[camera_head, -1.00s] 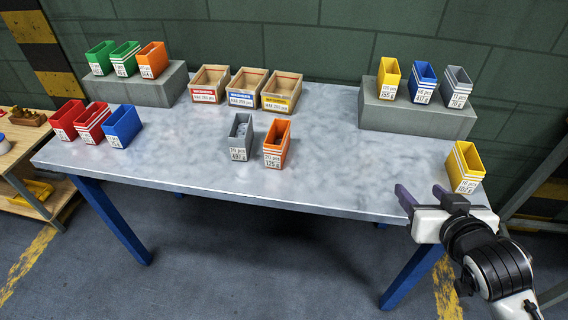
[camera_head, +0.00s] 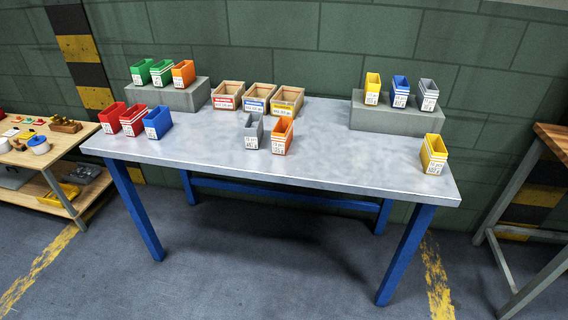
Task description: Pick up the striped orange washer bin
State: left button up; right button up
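An orange bin (camera_head: 283,136) with a white label and what look like pale bands on its front stands upright on the grey table (camera_head: 330,170), near the middle. It is right beside a grey bin (camera_head: 253,130). A second orange bin (camera_head: 184,74) stands on the left grey block at the back, and I see no clear stripes on it. What the bins hold is too small to tell. Neither of my grippers is in view.
Three cardboard boxes (camera_head: 258,97) stand behind the middle bins. Red and blue bins (camera_head: 158,122) stand at the left, a striped yellow bin (camera_head: 434,154) at the right edge. A right block (camera_head: 400,117) carries three bins. The table front is clear.

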aim_at(282, 136)
jog(key=z, duration=1.6)
jog(key=k, duration=0.1)
jog(key=u, duration=2.8)
jog(key=i, duration=0.95)
jog(key=z, duration=0.5)
jog(key=i, duration=0.9)
jog(key=z, duration=0.7)
